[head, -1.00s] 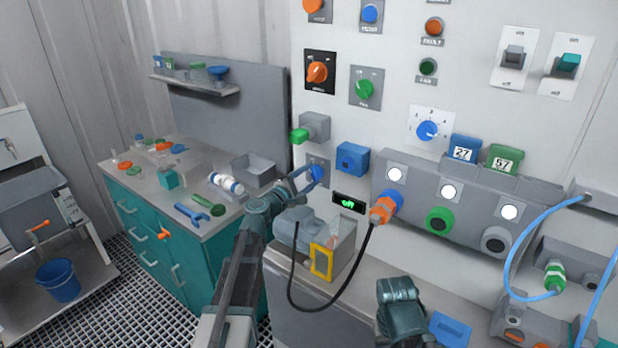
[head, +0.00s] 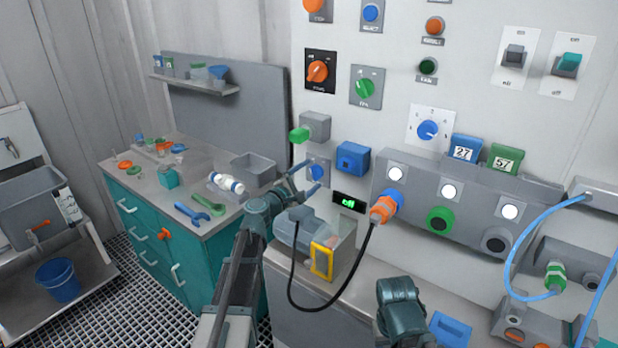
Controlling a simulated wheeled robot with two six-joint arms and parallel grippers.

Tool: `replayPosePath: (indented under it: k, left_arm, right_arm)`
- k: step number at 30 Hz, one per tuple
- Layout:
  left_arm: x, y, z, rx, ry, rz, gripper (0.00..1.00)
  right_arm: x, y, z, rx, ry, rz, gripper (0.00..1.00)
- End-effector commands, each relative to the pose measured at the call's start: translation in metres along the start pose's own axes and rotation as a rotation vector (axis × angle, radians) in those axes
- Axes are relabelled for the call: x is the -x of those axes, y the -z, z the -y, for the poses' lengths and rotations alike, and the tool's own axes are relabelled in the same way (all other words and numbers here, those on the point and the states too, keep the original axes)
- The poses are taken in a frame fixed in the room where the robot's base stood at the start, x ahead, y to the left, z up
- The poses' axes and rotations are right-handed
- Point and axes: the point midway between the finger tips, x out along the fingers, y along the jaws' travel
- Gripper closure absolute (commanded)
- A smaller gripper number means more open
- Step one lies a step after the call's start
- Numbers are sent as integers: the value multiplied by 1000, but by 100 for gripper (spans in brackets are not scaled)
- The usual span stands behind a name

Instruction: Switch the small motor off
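The small motor (head: 297,229) is a grey unit on the bench with a yellow-framed guard (head: 321,262) at its front. A small black display (head: 349,202) above it shows green text that looks like "off". A blue rotary knob (head: 317,173) sits on a grey plate on the panel, left of a blue box. My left gripper (head: 305,178) is in front of this knob, its two fingers apart and nothing held between them. The knob's exact pointing is too small to tell. My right gripper is not in view; only my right arm shows at the bottom.
A green-tipped grey switch (head: 314,127) is just above the knob, and a blue box (head: 352,158) is beside it. The teal cabinet (head: 153,226) carries tools at left.

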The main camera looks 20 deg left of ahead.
Motion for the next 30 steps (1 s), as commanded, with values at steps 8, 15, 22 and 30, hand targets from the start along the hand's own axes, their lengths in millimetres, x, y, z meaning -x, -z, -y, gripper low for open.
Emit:
replayPosePath:
  k: [8, 15, 22, 30]
  left_arm:
    - [2, 0, 0, 0, -1, 0, 12]
    - [42, -1, 0, 0, -2, -2, 12]
    - [92, -1, 1, 0, -2, -3, 12]
    - [130, 0, 0, 0, -1, -1, 12]
  right_arm:
    - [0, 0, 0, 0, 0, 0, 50]
    - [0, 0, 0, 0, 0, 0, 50]
    - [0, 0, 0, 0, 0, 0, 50]
    - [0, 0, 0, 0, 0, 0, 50]
